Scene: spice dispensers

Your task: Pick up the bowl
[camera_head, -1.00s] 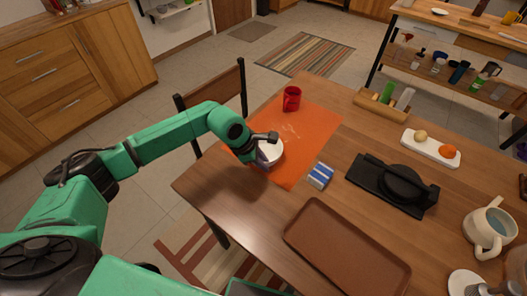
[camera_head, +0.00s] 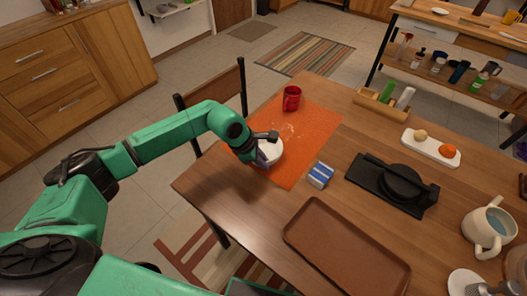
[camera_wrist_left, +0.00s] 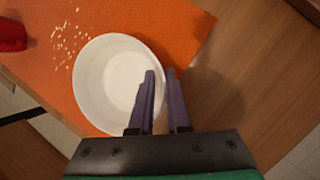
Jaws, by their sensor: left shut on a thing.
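The white bowl (camera_head: 269,151) is over the near part of the orange mat (camera_head: 299,125) on the table, partly hidden by my left gripper in the head view. My left gripper (camera_head: 262,155) is shut on the bowl's rim. In the left wrist view the bowl (camera_wrist_left: 100,85) is upright and looks empty. There one finger of my left gripper (camera_wrist_left: 162,98) is inside the bowl and the other is outside, with the wall between them. I cannot tell whether the bowl touches the mat. My right gripper is not in view.
A red mug (camera_head: 291,98) stands on the mat's far part, near scattered crumbs. A blue-and-white box (camera_head: 320,174), a brown tray (camera_head: 345,246) and a black press (camera_head: 393,184) lie to the right. A chair (camera_head: 212,92) stands at the table's left edge.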

